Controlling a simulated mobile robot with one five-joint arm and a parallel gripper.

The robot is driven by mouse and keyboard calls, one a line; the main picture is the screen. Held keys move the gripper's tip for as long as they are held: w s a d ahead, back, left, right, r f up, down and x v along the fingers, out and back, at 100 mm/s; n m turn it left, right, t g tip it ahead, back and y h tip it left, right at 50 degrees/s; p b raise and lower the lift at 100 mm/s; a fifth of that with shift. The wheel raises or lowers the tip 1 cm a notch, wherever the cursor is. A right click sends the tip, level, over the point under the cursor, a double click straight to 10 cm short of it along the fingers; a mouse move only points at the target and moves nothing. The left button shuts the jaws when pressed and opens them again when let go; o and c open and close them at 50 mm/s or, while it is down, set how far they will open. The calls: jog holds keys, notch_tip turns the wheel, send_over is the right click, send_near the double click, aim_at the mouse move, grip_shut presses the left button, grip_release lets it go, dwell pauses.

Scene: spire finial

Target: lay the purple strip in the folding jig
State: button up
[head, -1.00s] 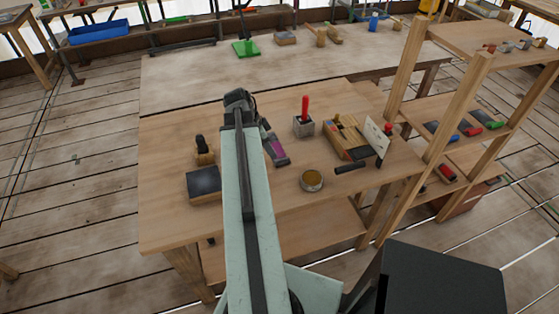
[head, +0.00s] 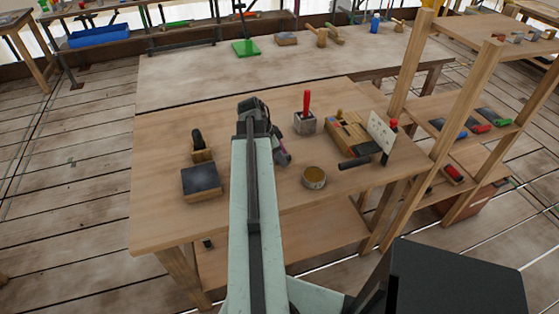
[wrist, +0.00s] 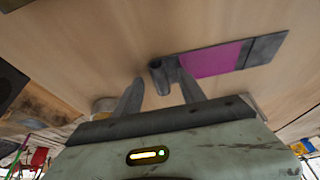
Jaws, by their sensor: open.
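In the wrist view, a purple piece (wrist: 212,60), taken as the strip, lies across a flat grey metal plate (wrist: 264,50), which could be the folding jig. The plate has a rolled grey end. I cannot tell whether the purple piece is loose or seated. My gripper (wrist: 160,80) is open and empty; the rolled end shows between its fingertips, with the purple piece to the right. I cannot tell whether they touch.
On the wooden bench (head: 165,222) stand a dark block (head: 201,181) and a black-knobbed wooden block (head: 201,148) at left. At right are a red-handled block (head: 305,119), a round tin (head: 314,177), a black cylinder (head: 354,163) and a wooden tool box (head: 346,131). The front left is clear.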

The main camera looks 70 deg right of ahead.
jog(key=shift+r, duration=0.1)
grip_shut()
notch_tip(320, 180, up, 10)
jog(key=p, duration=1)
jog(key=shift+r, duration=0.1)
